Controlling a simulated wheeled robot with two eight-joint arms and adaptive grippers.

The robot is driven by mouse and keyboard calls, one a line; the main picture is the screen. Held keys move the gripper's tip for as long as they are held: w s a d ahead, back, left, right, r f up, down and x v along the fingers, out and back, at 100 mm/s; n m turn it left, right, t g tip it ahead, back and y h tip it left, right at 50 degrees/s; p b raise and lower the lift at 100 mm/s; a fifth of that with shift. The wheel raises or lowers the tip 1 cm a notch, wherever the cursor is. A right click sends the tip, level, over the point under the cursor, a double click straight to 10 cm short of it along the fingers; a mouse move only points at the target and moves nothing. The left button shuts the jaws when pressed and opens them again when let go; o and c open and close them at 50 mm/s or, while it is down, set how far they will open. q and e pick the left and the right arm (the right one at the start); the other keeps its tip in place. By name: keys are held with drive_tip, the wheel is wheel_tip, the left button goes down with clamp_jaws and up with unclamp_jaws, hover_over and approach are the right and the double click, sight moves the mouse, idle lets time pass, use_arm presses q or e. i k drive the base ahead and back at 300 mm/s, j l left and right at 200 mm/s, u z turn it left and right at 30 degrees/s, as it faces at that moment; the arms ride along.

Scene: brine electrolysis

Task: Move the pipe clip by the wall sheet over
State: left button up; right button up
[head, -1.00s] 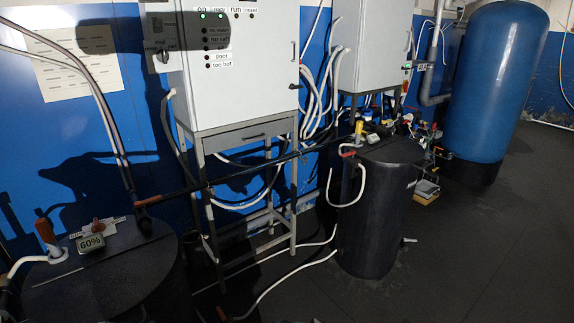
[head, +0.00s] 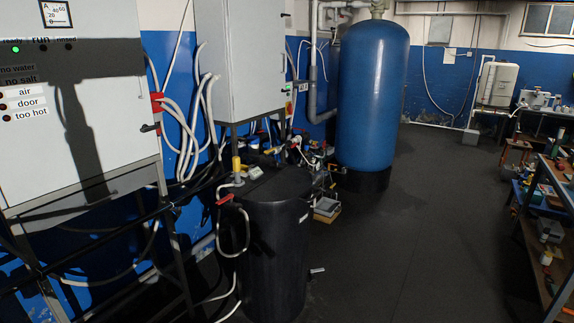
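Neither of my grippers shows in the head view now. I cannot make out a pipe clip. A dark shadow falls across the door of the white control cabinet (head: 60,165) on the left.
A black round tank (head: 275,250) stands in front, with hoses and small items on its lid. A tall blue tank (head: 373,95) is behind it. A second cabinet (head: 240,60) stands between. Loaded shelving (head: 560,185) is at right. The dark floor (head: 410,250) between is clear.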

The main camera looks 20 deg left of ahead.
sight(45, 282)
drive_tip(key=i+u, duration=0.25)
drive_tip(key=u, duration=0.15)
drive_tip(key=i+u, duration=0.25)
drive_tip(key=u, duration=0.15)
drive_tip(key=i+u, duration=0.2)
drive_tip(key=u, duration=0.2)
drive_tip(key=i+u, duration=0.25)
drive_tip(key=u, duration=0.2)
drive_tip(key=i+u, duration=0.25)
drive_tip(key=u, duration=0.15)
drive_tip(key=i+l+u, duration=0.1)
drive_tip(key=i+u, duration=0.15)
drive_tip(key=u, duration=0.2)
drive_tip(key=i+l+u, duration=0.2)
drive_tip(key=u, duration=0.25)
drive_tip(key=k+l+u, duration=0.1)
drive_tip(key=k+l, duration=0.3)
drive_tip(key=k, duration=0.1)
